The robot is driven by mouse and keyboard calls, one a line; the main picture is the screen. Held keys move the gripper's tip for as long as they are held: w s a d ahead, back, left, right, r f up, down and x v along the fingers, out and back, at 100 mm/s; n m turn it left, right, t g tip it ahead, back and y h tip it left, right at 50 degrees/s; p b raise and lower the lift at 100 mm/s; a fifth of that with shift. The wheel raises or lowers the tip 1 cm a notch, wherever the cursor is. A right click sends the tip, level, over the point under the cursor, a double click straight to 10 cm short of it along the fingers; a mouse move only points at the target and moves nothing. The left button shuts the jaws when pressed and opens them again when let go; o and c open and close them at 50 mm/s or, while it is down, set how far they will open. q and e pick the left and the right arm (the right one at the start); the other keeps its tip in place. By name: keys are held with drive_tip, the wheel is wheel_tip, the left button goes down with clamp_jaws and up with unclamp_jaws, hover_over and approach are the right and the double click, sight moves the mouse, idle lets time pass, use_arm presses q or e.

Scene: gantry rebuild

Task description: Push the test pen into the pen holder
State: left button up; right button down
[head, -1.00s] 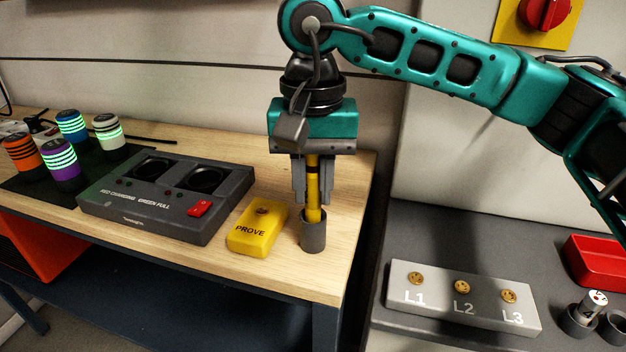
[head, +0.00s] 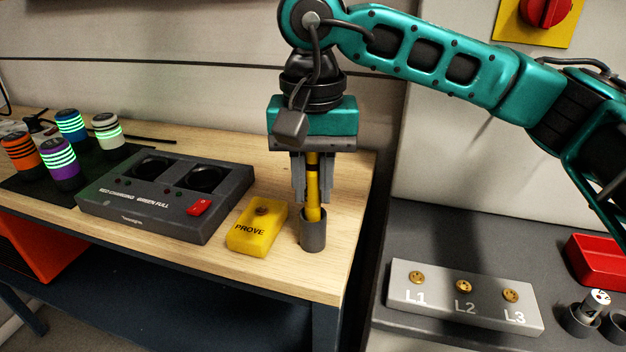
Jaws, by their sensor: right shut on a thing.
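The yellow test pen (head: 313,205) stands upright with its lower end inside the pen holder (head: 313,235), a dark grey cylinder near the right front corner of the wooden bench. My right gripper (head: 313,192) points straight down above the holder and is shut on the pen, one finger on each side. The pen's top is hidden between the fingers and under the gripper body. The fingertips are a little above the holder's rim. How deep the pen sits inside the holder is hidden. My left gripper is not in view.
A yellow PROVE block (head: 257,227) stands just left of the holder. Further left are a dark charger (head: 165,200) and several striped cylinders on a dark mat. On the lower grey surface at right are an L1-L2-L3 block (head: 463,300) and a red tray (head: 597,262).

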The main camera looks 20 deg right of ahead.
drive_tip(key=shift+f+b, duration=0.5)
drive_tip(key=shift+f, duration=0.1)
drive_tip(key=c, duration=1.3)
unclamp_jaws()
drive_tip(key=shift+o, duration=0.2)
